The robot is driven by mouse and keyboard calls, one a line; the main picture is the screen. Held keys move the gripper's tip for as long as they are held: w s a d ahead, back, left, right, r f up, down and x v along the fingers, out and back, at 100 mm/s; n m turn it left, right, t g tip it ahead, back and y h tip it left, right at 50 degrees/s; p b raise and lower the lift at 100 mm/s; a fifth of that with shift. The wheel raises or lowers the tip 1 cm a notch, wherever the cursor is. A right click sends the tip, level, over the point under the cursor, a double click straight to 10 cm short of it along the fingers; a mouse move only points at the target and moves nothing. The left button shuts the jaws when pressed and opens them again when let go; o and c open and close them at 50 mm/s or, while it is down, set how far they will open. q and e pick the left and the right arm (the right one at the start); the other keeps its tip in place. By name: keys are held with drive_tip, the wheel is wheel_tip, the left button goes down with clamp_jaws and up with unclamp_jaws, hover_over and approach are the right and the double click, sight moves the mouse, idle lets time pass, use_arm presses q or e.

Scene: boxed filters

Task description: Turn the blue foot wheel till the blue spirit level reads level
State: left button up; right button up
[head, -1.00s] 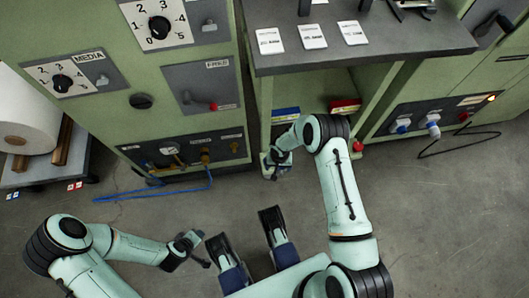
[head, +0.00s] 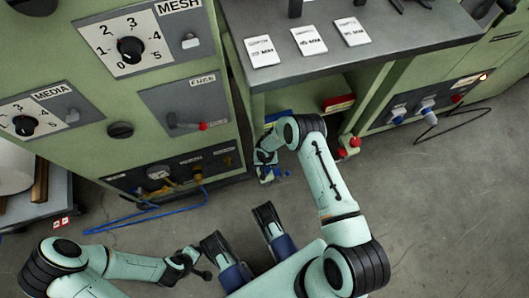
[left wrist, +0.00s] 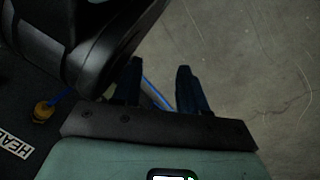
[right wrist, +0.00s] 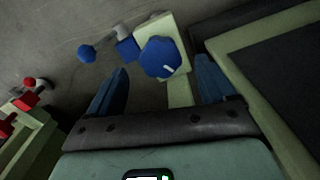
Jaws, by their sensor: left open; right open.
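The blue foot wheel (right wrist: 160,58) is a lobed knob with a white mark, on a pale green foot of the bench. My right gripper (right wrist: 162,76) is open, and in the right wrist view the wheel shows between its fingertips; contact cannot be told. In the head view the right gripper (head: 268,168) is low beside the bench's left leg. The blue spirit level (head: 278,115) is under the bench top, partly hidden by my right arm; its reading is too small to tell. My left gripper (head: 200,264) is open and empty over the floor, also in the left wrist view (left wrist: 158,82).
Beside the wheel are a blue block (right wrist: 127,47) and a blue ball (right wrist: 86,54). A red level (head: 338,103) and red knobs (head: 350,147) are at the bench's right side. A green cabinet (head: 120,130) stands left, with a blue hose (head: 150,213). Front floor is clear.

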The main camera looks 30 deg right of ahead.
use_arm(q)
drive_tip(key=shift+s+a+f+g+b, duration=0.1)
drive_tip(key=shift+s+f+g+b, duration=0.2)
drive_tip(key=shift+s+f, duration=0.4)
drive_tip(key=shift+s+a+f+g+b, duration=0.1)
drive_tip(key=shift+s+f+g+b, duration=0.3)
drive_tip(key=shift+s, duration=0.5)
use_arm(e)
drive_tip(key=shift+f, duration=2.05)
drive_tip(key=c, duration=1)
drive_tip(key=shift+c, duration=0.2)
use_arm(q)
drive_tip(key=shift+f, duration=0.1)
